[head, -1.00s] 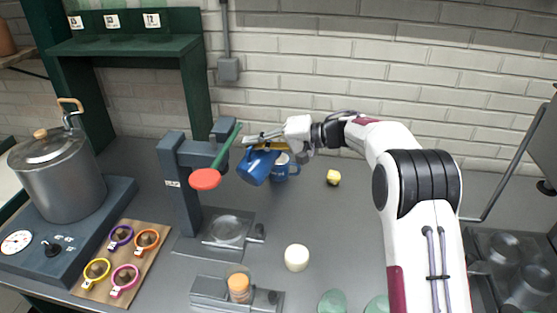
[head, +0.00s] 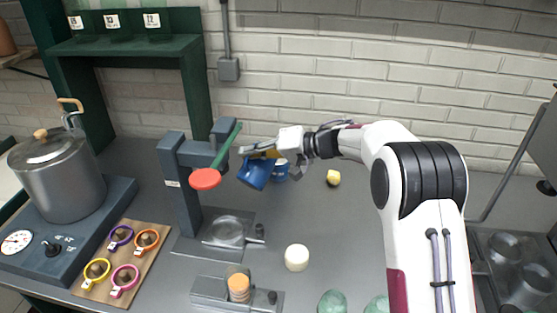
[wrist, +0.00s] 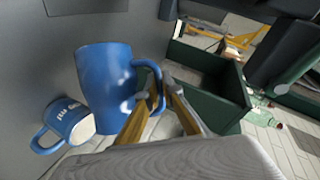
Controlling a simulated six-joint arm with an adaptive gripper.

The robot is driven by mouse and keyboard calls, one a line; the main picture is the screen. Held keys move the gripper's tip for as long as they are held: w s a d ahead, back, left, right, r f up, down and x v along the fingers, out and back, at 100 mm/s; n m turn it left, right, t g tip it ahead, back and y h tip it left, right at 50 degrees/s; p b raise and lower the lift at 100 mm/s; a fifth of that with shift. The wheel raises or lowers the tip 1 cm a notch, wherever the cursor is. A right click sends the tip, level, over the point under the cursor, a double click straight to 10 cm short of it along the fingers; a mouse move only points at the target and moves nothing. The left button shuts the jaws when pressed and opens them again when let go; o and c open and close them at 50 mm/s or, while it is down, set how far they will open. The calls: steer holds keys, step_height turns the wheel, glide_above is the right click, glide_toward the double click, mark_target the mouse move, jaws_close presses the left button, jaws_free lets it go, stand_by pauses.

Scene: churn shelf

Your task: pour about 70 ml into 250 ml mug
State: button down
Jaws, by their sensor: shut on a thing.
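A blue mug (head: 255,174) hangs tilted in the air, held by my gripper (head: 264,154) near the dark post in the head view. In the wrist view the mug (wrist: 104,84) is to the left of my gripper (wrist: 160,90), whose golden fingers are shut at its handle. Its contents are hidden. A second blue mug (head: 281,172) stands on the counter behind the held one, partly covered by it. In the wrist view this mug (wrist: 68,123) has white lettering, which I cannot read, and a pale interior.
A dark post (head: 185,190) with a green lever and red disc (head: 206,179) stands close left of the held mug. A yellow object (head: 333,177) and a cream round object (head: 296,257) sit on the counter. A large pot (head: 60,180) stands at far left.

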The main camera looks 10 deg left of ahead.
mark_target(245, 163)
steer(key=shift+s, duration=0.1)
steer(key=shift+s+a+f+n+t+h, duration=0.15)
steer(key=shift+s+f+n+t, duration=0.15)
steer(key=shift+f, duration=0.3)
steer(key=shift+s+a+f+n+t+h, duration=0.2)
steer(key=shift+s+f+n, duration=0.15)
steer(key=shift+f, duration=0.2)
steer(key=shift+f+n, duration=0.15)
steer(key=shift+n, duration=0.1)
steer(key=shift+s+a+f, duration=0.1)
steer(key=shift+s, duration=0.1)
steer(key=shift+s+a+f+n+t+h, duration=0.1)
steer(key=shift+s+f+n+t+h, duration=0.2)
steer(key=shift+f+n+t, duration=0.1)
steer(key=shift+s+a+f+n+t+h, duration=0.1)
steer(key=shift+s+a+f+n+t, duration=0.25)
steer(key=shift+s, duration=0.2)
steer(key=shift+s+a+f+n+t+h, duration=0.15)
steer(key=shift+s+a+f+n+t, duration=0.1)
steer(key=shift+s+f+n, duration=0.25)
steer(key=shift+s+a+f+n+t+h, duration=0.1)
steer(key=shift+s+a+f+n+t, duration=0.2)
steer(key=shift+s, duration=0.3)
steer(key=shift+s+f+n, duration=0.25)
steer(key=shift+s+a+f+t, duration=0.1)
steer(key=shift+s+f+t, duration=0.05)
steer(key=shift+f+t, duration=0.15)
